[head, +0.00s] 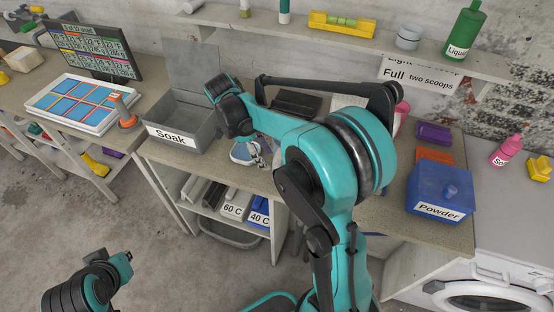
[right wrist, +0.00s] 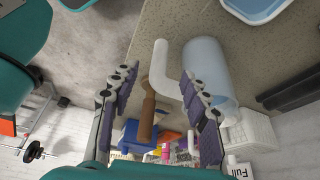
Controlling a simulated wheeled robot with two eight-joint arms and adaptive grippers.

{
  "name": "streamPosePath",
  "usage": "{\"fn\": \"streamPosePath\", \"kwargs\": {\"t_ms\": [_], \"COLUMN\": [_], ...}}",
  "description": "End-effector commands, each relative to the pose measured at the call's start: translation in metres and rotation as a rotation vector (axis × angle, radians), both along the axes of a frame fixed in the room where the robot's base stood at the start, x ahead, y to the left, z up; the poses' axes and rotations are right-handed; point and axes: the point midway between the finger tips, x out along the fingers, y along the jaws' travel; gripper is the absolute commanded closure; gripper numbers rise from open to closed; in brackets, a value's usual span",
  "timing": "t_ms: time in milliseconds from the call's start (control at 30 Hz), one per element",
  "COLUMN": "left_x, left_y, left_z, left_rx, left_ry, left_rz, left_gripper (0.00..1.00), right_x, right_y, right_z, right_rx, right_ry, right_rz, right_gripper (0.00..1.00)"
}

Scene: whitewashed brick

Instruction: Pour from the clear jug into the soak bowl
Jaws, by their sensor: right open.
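The clear jug (right wrist: 212,72) shows in the right wrist view as a pale blue see-through cylinder with a white handle (right wrist: 163,66). My right arm hides it in the head view. My right gripper (right wrist: 158,80) is open, its two fingers spread to either side of the handle region; no grip on the jug shows. The soak bowl is a grey open bin (head: 186,136) labelled "Soak", standing on the bench left of my right gripper in the head view. I see its front wall and part of its inside. My left arm shows at the lower left, but no left fingers are visible.
A blue Powder box (head: 440,189) stands at the bench's right. A blue-and-white tray-like item (head: 244,152) lies right of the soak bin. A brown stick-like thing (right wrist: 148,110) shows between my right fingers. A spray-like orange item (head: 124,112) stands left of the bin.

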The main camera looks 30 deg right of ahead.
Motion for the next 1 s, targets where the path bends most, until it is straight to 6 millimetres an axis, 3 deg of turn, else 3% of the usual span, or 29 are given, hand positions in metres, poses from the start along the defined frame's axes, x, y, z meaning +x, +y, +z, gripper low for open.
{"fn": "streamPosePath", "kwargs": {"t_ms": [100,367,633,967,1000], "left_x": [0.0,0.0,0.0,0.0,0.0], "left_y": [0.0,0.0,0.0,0.0,0.0], "left_z": [-0.009,-0.014,-0.028,-0.029,-0.029], "left_rx": [0.0,0.0,0.0,0.0,0.0], "left_ry": [0.0,0.0,0.0,0.0,0.0], "left_rz": [0.0,0.0,0.0,0.0,0.0], "left_gripper": [1.0,1.0,1.0,1.0,1.0], "right_x": [-0.005,-0.01,-0.02,-0.022,-0.022], "right_y": [-0.007,-0.013,-0.026,-0.028,-0.028], "right_z": [-0.021,-0.041,-0.081,-0.086,-0.086], "right_rx": [0.001,0.002,0.002,0.002,0.002], "right_ry": [-0.001,-0.001,-0.001,-0.001,-0.001], "right_rz": [-0.001,0.002,0.002,0.003,0.003], "right_gripper": [0.54,0.54,0.54,0.54,0.62]}}
